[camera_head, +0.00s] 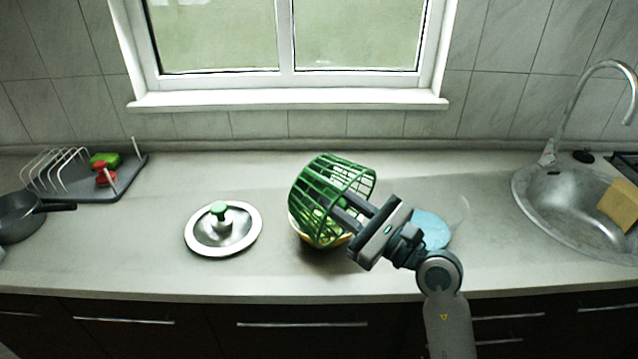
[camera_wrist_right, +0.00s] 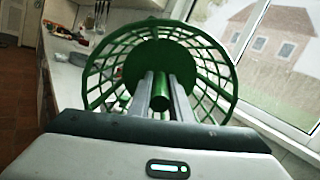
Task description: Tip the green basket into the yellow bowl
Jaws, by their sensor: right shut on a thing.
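The green basket (camera_head: 322,180) is an open lattice and is strongly tilted above the yellow bowl (camera_head: 341,241). My right gripper (camera_head: 343,207) reaches it from the right and is shut on its green handle. In the right wrist view the basket (camera_wrist_right: 108,62) fills the middle, with the fingers (camera_wrist_right: 161,98) on the handle in front of its solid round part. The bowl is mostly hidden under the basket; only bits of its yellow rim show. My left gripper is not in view.
A lid (camera_head: 238,238) with a green knob lies left of the bowl. A light-blue disc (camera_head: 433,230) is partly hidden behind my right gripper. A dish rack (camera_head: 120,180) and dark pan (camera_head: 15,222) are far left. A sink (camera_head: 570,205) is right. The window sill is behind.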

